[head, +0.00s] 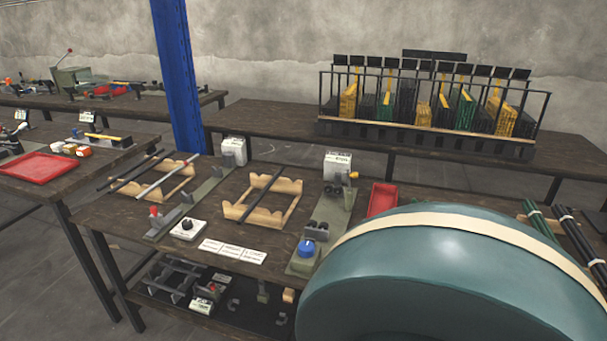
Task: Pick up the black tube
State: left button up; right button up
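A black tube (260,195) lies across the middle wooden cradle (233,212) on the front workbench. Dark tubes (130,170) and a grey tube (166,177) lie on another wooden cradle to its left. A bundle of black tubes (579,238) with pale bands lies at the right edge of the view. The frame does not show which black tube is meant. Neither of my grippers is in view.
On the workbench (125,212) stand press fixtures, one with a blue knob (306,248), and a red tray (382,198). Green tubes (540,220) lie at right. A rack (430,110) stands on the back table. A blue post (178,75) rises behind. The bench's lower right is hidden.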

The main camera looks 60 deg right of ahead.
aim_at(245, 214)
jog(key=l+z, duration=0.1)
jog(key=z, duration=0.65)
jog(key=i+l+z, duration=0.1)
jog(key=z, duration=0.3)
jog(key=l+z, duration=0.1)
jog(key=z, duration=0.3)
jog(key=i+l, duration=0.1)
jog(key=i, duration=0.6)
jog(key=k+z, duration=0.25)
jog(key=k+l+z, duration=0.1)
jog(key=z, duration=0.2)
jog(key=j+z, duration=0.5)
jog(key=z, duration=0.25)
jog(key=k+j+z, duration=0.15)
jog(key=z, duration=0.2)
